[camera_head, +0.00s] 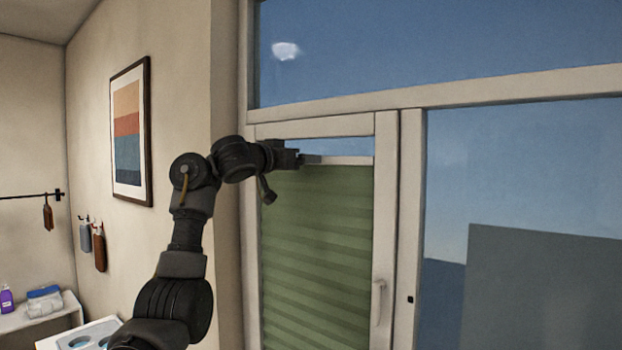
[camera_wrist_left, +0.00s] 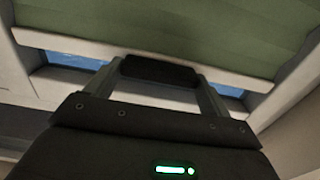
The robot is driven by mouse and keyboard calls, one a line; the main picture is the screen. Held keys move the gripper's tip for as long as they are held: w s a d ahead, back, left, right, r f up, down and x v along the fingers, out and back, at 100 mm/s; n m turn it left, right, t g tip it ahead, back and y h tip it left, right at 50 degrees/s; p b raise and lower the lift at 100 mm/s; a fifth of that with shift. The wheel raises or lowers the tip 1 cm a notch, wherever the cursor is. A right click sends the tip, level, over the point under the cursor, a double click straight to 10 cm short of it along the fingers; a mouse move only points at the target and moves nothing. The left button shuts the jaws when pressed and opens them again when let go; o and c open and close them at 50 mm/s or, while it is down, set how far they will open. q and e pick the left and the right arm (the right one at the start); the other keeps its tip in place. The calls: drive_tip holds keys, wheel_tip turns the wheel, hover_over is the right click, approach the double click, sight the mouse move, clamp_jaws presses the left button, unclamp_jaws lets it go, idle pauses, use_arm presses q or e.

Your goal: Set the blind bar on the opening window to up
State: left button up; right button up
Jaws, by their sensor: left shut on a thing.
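The opening window (camera_head: 385,210) has a pale frame and a green pleated blind (camera_head: 318,250). The blind's pale blind bar (camera_head: 348,160) runs along its top edge, a little below the top of the frame, with a narrow strip of bare glass above it. My left gripper (camera_head: 305,158) is at the left part of the bar, shut on it. In the left wrist view the bar (camera_wrist_left: 235,80) borders the green cloth, and the gripper's dark fingertips (camera_wrist_left: 157,70) meet it, hiding its middle. My right gripper is not in view.
A window handle (camera_head: 379,300) sits on the sash's right side. A large fixed pane (camera_head: 520,170) is to the right. My left arm crosses in front of the wall.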

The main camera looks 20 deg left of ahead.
use_arm(q)
wheel_tip(320, 180, up, 2)
drive_tip(key=shift+s+r, duration=0.1)
drive_tip(key=shift+r, duration=0.15)
drive_tip(key=o, duration=1.3)
drive_tip(key=shift+f, duration=0.2)
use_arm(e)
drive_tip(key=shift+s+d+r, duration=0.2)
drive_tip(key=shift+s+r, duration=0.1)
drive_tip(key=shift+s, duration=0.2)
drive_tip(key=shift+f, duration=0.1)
use_arm(q)
drive_tip(key=b+v, duration=1)
drive_tip(key=shift+s, duration=0.25)
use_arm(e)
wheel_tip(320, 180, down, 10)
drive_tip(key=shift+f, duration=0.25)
